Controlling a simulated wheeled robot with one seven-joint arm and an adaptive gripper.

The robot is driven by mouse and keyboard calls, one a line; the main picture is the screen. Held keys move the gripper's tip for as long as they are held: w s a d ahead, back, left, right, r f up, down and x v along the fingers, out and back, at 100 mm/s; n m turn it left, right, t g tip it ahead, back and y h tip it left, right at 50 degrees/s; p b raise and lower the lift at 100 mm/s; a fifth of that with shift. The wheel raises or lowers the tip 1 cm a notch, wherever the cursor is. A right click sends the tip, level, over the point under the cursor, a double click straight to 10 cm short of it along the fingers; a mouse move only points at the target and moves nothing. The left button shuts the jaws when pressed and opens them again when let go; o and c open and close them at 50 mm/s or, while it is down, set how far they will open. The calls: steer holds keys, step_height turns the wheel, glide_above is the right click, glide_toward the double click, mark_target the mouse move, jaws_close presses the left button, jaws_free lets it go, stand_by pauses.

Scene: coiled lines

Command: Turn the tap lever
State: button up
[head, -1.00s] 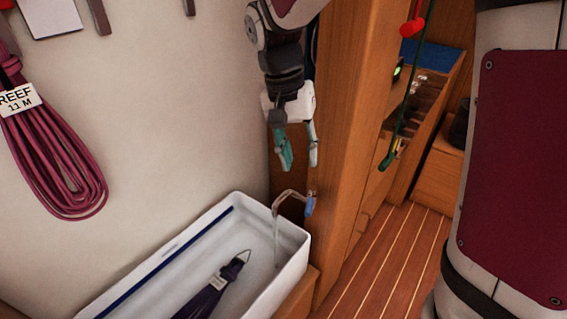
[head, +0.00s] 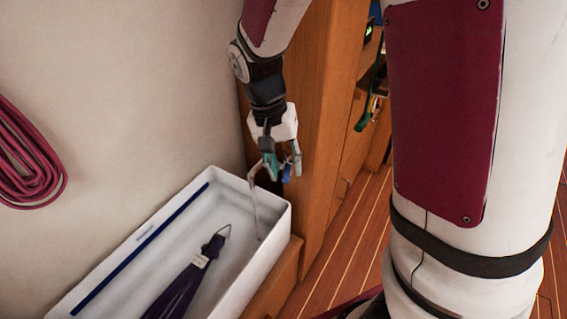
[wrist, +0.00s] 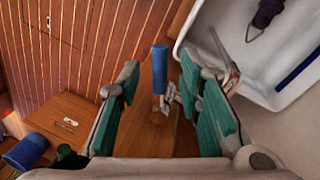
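The tap has a blue lever (wrist: 160,68) and a metal body and spout (wrist: 226,62) that reaches over the white basin (head: 277,232). In the head view the lever (head: 287,174) shows between my fingers. A pale streak below the spout looks like running water. My gripper (head: 284,166) points down over the tap, with teal fingers spread. In the wrist view my gripper (wrist: 158,80) has the lever in the gap between its fingers, with space on both sides. Touching is not seen. The fingers partly hide the tap body in the head view.
A maroon coil (head: 27,155) hangs on the wall at left. A wooden panel (head: 322,115) stands close behind my gripper. Slatted wooden floor (head: 345,255) lies to the right.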

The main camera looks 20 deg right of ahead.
jaws_close()
steer(key=shift+r, duration=0.1)
steer(key=shift+w+a+m+g+y+p, duration=0.15)
steer(key=shift+w+a+m+p, duration=0.15)
steer(key=shift+m+p, duration=0.55)
steer(key=shift+w+a+m+g+y+p, duration=0.1)
steer(key=shift+w+a+m+p, duration=0.2)
steer(key=shift+m+p, duration=0.5)
steer(key=shift+w+a+m+g+y+p, duration=0.15)
steer(key=shift+w+a+m+p, duration=0.15)
steer(key=shift+m+p, duration=0.55)
jaws_free()
